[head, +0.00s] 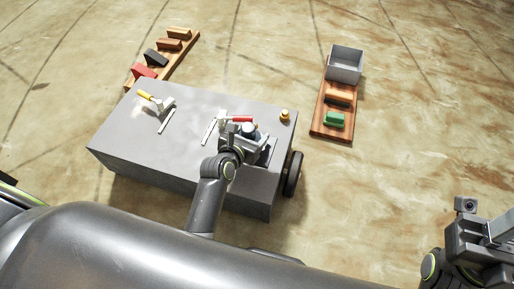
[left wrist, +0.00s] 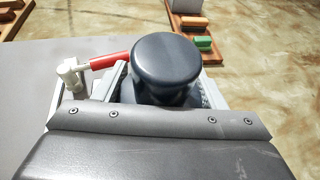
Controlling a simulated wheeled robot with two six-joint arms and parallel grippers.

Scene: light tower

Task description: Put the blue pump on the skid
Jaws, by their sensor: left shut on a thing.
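The blue pump (head: 249,129) is partly hidden by my left gripper (head: 243,142) in the head view, above the right part of a grey box-shaped deck (head: 185,148). In the left wrist view the pump (left wrist: 166,62) shows as a dark blue rounded cap on a narrower body, roughly upright. My left gripper is shut on it. Pale grey rails or fingers flank it; I cannot tell which. The pump's underside is hidden, so I cannot tell whether it touches the deck. I cannot clearly pick out the skid. My right gripper (head: 490,238) is at the far right, away from the deck.
A red-handled valve (head: 238,119) stands just beside the pump. A yellow-handled valve (head: 150,98) and a small yellow fitting (head: 285,115) are also on the deck. Wooden boards with coloured blocks lie behind left (head: 165,55) and right (head: 320,122), the right one with a grey bin (head: 346,64).

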